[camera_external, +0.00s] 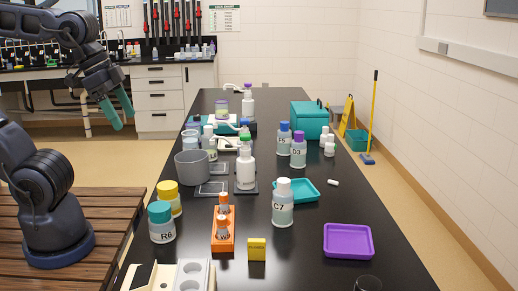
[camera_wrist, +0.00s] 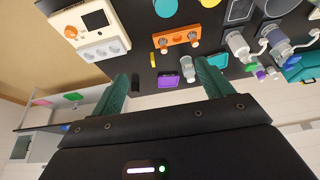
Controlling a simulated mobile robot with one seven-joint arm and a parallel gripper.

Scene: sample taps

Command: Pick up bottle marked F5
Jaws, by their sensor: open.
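The bottle marked F5 (camera_external: 284,139) stands upright on the black bench in the external view, with a blue cap and a pale label. It is just left of and slightly behind the purple-capped bottle D3 (camera_external: 298,151). I cannot surely pick F5 out in the wrist view. My gripper (camera_external: 118,111) is raised at the upper left, left of the bench and well away from F5. Its teal fingers are apart and empty, and they also show in the wrist view (camera_wrist: 163,76).
White-capped bottle C7 (camera_external: 283,204), a teal tray (camera_external: 312,192) and a purple tray (camera_external: 348,241) are nearer the front. A teal box (camera_external: 309,117) stands behind F5. A white bottle (camera_external: 245,170), grey pot (camera_external: 192,167) and orange rack (camera_external: 222,240) stand left.

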